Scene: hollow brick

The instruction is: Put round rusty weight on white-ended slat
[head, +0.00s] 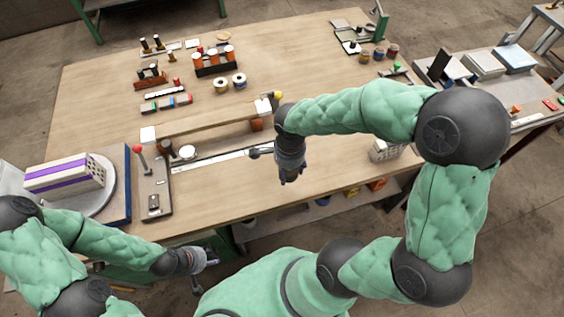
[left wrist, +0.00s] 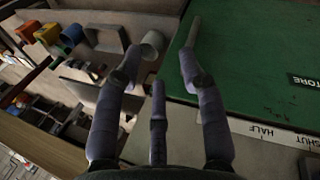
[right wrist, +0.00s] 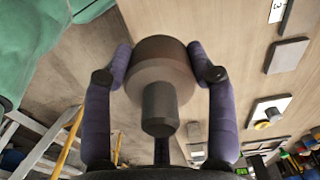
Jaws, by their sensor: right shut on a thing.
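The white-ended slat (head: 205,124) is a long wooden bar with white ends, raised above the table at centre left. In the right wrist view, the round rusty weight (right wrist: 160,75) is a brown disc with a protruding knob. It sits between the fingers of my right gripper (right wrist: 160,72), which is shut on it. In the head view my right gripper (head: 288,172) is over the table, right of the slat's right end; the weight is mostly hidden there. My left gripper (head: 208,258) is below the table's front edge. Its fingers are spread and empty in the left wrist view (left wrist: 160,50).
A red-knobbed lever (head: 137,149) stands by the slat's left end. A white ruler strip (head: 208,160) lies in front of the slat. A purple-striped block (head: 65,175) sits on a turntable at left. Several small parts stand behind. The table's front middle is clear.

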